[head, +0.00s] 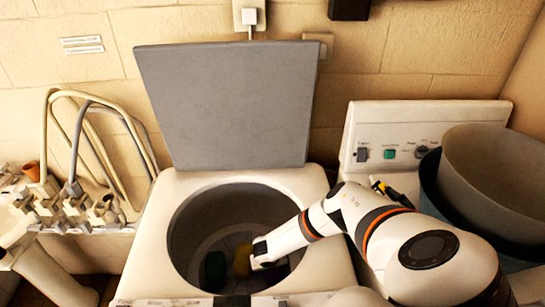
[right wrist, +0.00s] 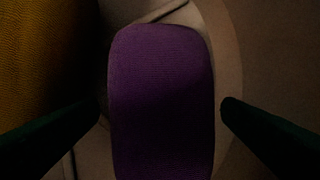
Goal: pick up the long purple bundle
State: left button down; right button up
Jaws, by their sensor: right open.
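The long purple bundle (right wrist: 162,100) lies inside the washing machine drum, upright in the middle of the right wrist view, with its lower end cut off by the frame. My right gripper (right wrist: 162,108) is open, with one dark finger on each side of the bundle. A narrow gap shows between the bundle and each fingertip. My left gripper is not in view.
A yellow bundle (head: 242,260) lies just left of my right gripper; it also shows in the right wrist view (right wrist: 40,60). A dark green bundle (head: 214,268) lies further left. The grey lid (head: 230,105) stands open. Grey tubs (head: 490,180) stand at right.

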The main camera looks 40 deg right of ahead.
jog(key=shift+d+f, duration=0.15)
jog(key=c, duration=1.1)
jog(key=shift+c, duration=0.8)
jog(key=shift+r, duration=0.65)
notch_tip(320, 180, up, 9)
jog(key=shift+f, duration=0.2)
jog(key=shift+r+p, duration=2.05)
jog(key=shift+r, duration=0.3)
